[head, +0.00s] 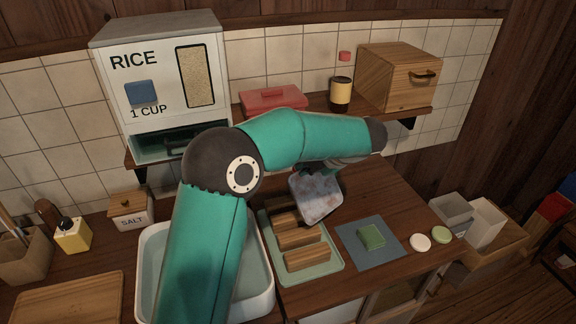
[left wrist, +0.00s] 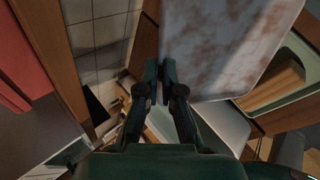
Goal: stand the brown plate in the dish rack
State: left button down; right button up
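The plate (head: 316,196) is square with rounded corners, pale grey with blotchy brown patches. My left gripper, mostly hidden behind my arm and the plate in the head view, shows its fingertips (left wrist: 162,72) in the left wrist view, closed on the edge of the plate (left wrist: 222,45). The plate is held tilted, by the far right end of the dish rack. The rack has several thick wooden bars (head: 305,257) on a pale green tray (head: 334,270). It partly shows in the left wrist view (left wrist: 275,82). My right gripper is not in view.
A green sponge (head: 371,236) lies on a blue-grey mat (head: 352,253), right of the rack. A white basin (head: 148,262) is left, behind my arm. A shelf (head: 300,125) above holds a red box (head: 273,99), a jar (head: 340,95) and a wooden bin (head: 395,78).

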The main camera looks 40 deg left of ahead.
pick_arm(q)
jog(key=a+m+t+y, duration=0.1)
jog(key=s+m+t, duration=0.1)
jog(key=s+a+r+m+t+y+b, duration=0.1)
jog(key=m+t, duration=0.1)
jog(key=shift+a+y, duration=0.3)
notch_tip(320, 180, down, 6)
jog(key=s+a+t+y+b, duration=0.1)
jog(key=t+y+b, duration=0.1)
jog(key=b, duration=0.4)
jog(key=shift+a+m+t+y, duration=0.3)
jog(key=shift+a+y, duration=0.05)
jog(key=shift+y, duration=0.15)
jog(key=shift+r, duration=0.2)
jog(key=shift+f, duration=0.25)
dwell(0.6)
jog(key=shift+f, duration=0.25)
jog(key=shift+f, duration=0.15)
dwell(0.4)
